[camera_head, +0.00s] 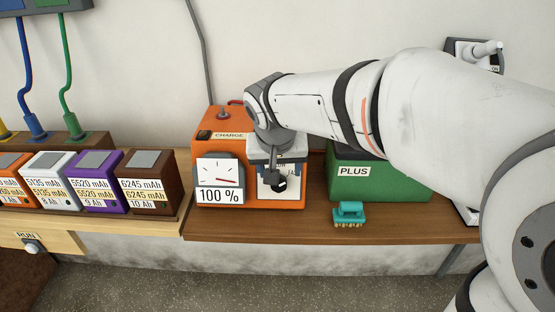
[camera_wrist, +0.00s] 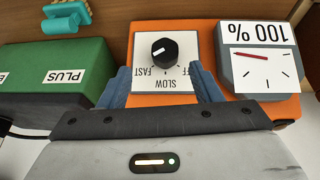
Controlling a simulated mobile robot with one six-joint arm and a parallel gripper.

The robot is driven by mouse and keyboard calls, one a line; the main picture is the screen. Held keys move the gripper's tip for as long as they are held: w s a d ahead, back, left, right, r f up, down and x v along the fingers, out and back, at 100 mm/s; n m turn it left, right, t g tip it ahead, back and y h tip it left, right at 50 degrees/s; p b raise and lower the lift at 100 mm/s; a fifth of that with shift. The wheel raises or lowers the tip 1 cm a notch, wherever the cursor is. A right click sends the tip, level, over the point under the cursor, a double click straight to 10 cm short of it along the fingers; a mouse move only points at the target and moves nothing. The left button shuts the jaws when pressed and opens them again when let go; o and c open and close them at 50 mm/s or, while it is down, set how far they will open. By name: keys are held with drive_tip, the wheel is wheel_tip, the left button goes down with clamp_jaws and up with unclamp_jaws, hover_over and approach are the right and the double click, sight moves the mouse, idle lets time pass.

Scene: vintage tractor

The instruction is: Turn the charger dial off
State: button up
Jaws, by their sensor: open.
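The orange charger (camera_head: 291,203) stands on the wooden shelf, with a gauge and a "100 %" label on its left front. Its black dial (camera_head: 279,184) sits on a white plate at the right front, partly hidden by my gripper (camera_head: 277,175). In the wrist view, which is upside down, the dial (camera_wrist: 165,51) shows clearly. Its white mark points left and slightly down, toward the FAST side. SLOW is below the dial, and a partly hidden label ending in "FF" is to its lower right. My gripper's blue fingers (camera_wrist: 160,72) are open, one on each side of the plate, apart from the dial.
A green PLUS box (camera_head: 385,185) stands right of the charger, with a teal brush (camera_head: 349,212) in front of it. Several coloured batteries (camera_head: 95,180) line the left shelf. A RUN switch (camera_head: 32,246) is below them. Space in front of the charger is clear.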

sight(278, 191)
drive_tip(key=x, duration=0.7)
drive_tip(key=shift+w+a+f, duration=0.3)
drive_tip(key=shift+w+a, duration=0.05)
drive_tip(key=shift+w, duration=0.05)
drive_tip(key=shift+d, duration=0.1)
drive_tip(key=c, duration=1)
